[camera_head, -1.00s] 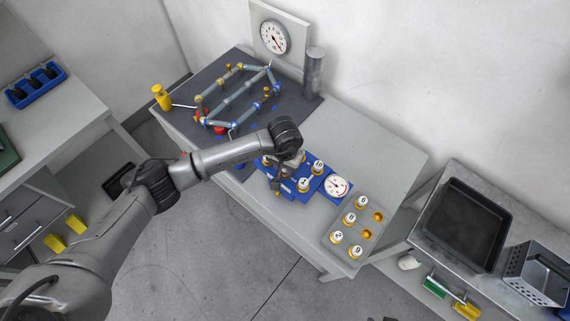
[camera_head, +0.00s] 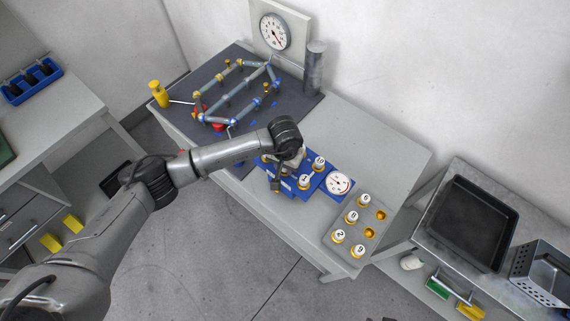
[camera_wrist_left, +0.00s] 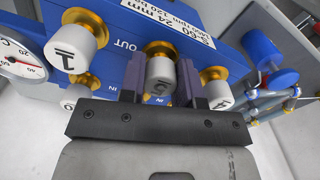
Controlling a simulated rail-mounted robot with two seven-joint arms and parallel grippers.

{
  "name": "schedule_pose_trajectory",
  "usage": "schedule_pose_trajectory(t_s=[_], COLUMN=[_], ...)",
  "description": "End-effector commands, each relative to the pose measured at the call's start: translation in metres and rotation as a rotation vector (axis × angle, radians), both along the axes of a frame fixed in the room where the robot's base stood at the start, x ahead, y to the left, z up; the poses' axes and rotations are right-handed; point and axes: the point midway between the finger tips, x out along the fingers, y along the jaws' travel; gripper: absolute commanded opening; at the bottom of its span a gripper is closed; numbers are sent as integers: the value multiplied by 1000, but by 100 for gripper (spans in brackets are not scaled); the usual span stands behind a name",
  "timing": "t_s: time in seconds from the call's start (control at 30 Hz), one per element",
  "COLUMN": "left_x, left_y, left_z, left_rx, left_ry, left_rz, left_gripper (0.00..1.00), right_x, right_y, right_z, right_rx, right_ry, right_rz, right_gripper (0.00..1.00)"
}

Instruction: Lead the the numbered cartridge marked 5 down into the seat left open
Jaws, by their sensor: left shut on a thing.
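The cartridge (camera_wrist_left: 160,78) has a white cap with a black mark, partly hidden and upside down, that looks like a 5. My left gripper (camera_wrist_left: 162,92) is shut on it, one finger on each side, and holds it at the blue block (camera_wrist_left: 117,45). A gold ring (camera_wrist_left: 159,47) shows right behind the cap; I cannot tell how deep the cartridge sits. In the head view, my left gripper (camera_head: 277,184) is at the front left part of the blue block (camera_head: 268,191), and my wrist hides most of the cartridge. My right gripper is out of view.
Cartridge 1 (camera_wrist_left: 68,50) and another white cartridge (camera_wrist_left: 218,95) stand close on both sides of the fingers. A dial gauge (camera_head: 339,183) is at the block's right end. A grey tray (camera_head: 343,222) holds several numbered cartridges. A pipe frame (camera_head: 236,92) lies behind.

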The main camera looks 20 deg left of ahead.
Motion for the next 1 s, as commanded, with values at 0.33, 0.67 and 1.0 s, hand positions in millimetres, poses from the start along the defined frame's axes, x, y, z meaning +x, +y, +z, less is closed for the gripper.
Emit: schedule_pose_trajectory(t_s=[0.33,0.67,1.0], left_x=[0,0,1], left_y=[0,0,0], left_z=[0,1,51], left_rx=[0,0,1], left_ry=[0,0,-4], left_rz=[0,0,-1], left_gripper=[54,60,60], right_x=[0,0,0], right_y=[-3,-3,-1], right_z=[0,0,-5], right_rx=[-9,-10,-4], right_ry=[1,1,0], right_rz=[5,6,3], right_gripper=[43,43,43])
